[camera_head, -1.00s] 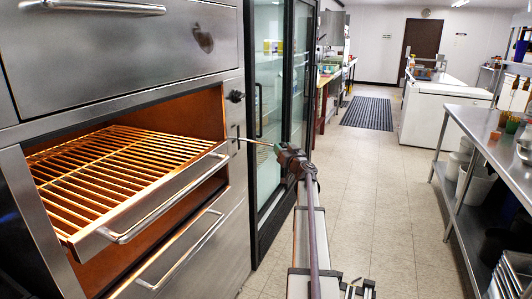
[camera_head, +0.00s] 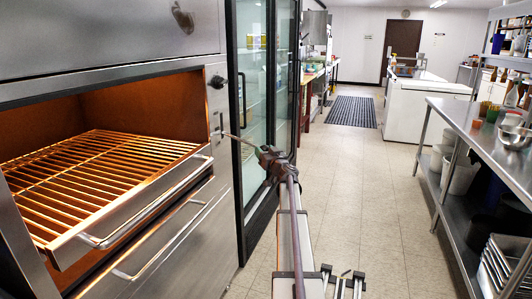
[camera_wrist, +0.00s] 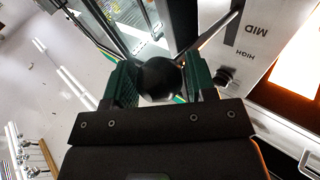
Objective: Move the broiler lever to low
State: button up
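The broiler lever (camera_head: 238,139) is a thin metal rod standing out from the front panel of the steel broiler (camera_head: 212,99), right of its glowing opening. In the wrist view the rod (camera_wrist: 215,32) ends in a black ball knob (camera_wrist: 160,78). My gripper (camera_head: 262,152) is at the rod's outer end. Its green fingers (camera_wrist: 160,85) sit close on both sides of the knob and appear shut on it. The labels MID (camera_wrist: 262,28) and HIGH (camera_wrist: 240,55) show beside a dark slot. No LOW label is in view. The rod leaves the panel on the side of MID away from HIGH.
A grill rack (camera_head: 100,180) with a bar handle juts from the broiler, below and left of the lever. A dark round knob (camera_head: 217,82) sits above the lever. A glass-door cooler (camera_head: 252,100) stands just beyond. The tiled aisle (camera_head: 350,180) is open; a steel counter (camera_head: 480,125) stands right.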

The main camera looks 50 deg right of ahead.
jog(key=o, duration=0.4)
jog(key=shift+w+d+f, duration=0.1)
jog(key=shift+w+f, duration=0.05)
jog(key=shift+w, duration=0.15)
jog(key=shift+c, duration=0.2)
jog(key=shift+s, duration=0.1)
jog(key=b+v, duration=0.2)
jog(key=v, duration=0.8)
jog(key=shift+s, duration=0.35)
